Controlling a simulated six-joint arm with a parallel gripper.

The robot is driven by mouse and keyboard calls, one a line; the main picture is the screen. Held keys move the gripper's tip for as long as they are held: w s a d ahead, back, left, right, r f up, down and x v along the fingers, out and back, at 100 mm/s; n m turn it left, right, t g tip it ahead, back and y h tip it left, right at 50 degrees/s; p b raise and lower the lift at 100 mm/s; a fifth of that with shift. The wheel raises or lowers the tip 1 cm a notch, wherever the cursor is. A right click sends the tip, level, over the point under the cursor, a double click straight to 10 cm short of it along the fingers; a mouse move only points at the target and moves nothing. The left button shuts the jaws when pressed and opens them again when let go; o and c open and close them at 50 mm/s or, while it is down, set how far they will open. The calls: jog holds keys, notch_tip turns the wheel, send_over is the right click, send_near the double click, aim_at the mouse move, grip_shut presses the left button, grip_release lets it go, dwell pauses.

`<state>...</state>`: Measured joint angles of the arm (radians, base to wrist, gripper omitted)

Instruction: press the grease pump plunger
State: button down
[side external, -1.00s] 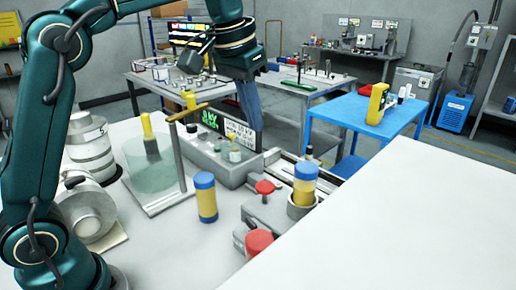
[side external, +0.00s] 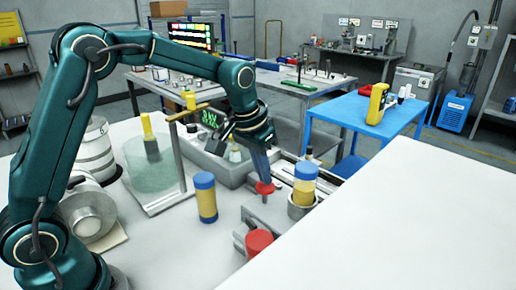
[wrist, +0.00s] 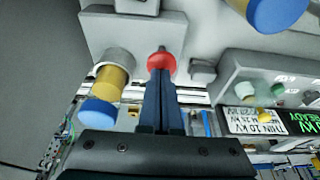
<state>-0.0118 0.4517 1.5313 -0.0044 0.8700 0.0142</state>
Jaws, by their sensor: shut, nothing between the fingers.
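A red round-headed knob (side external: 264,188), which looks like a plunger, stands on a grey block on the white table. It also shows in the wrist view (wrist: 161,58), right at the fingertips. My gripper (side external: 265,179) is shut and empty, pointing down with its tips over the red head; in the wrist view the closed fingers (wrist: 161,74) partly cover it. I cannot tell whether they touch it or how far it is pressed. A second, larger red cap (side external: 259,242) sits nearer the camera. No label shows which one is the pump's.
A blue-and-yellow cylinder (side external: 304,182) stands in a grey ring close to the right. Another blue-and-yellow cylinder (side external: 205,198) stands on the table to the left. A grey control box (side external: 222,164) with buttons and a clear beaker (side external: 152,168) are behind. The front right table is clear.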

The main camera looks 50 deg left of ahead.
jog(key=shift+f, duration=1.3)
jog(key=shift+r, duration=0.45)
jog(key=w+v, duration=0.1)
jog(key=v, duration=1.2)
jog(key=shift+r, duration=0.35)
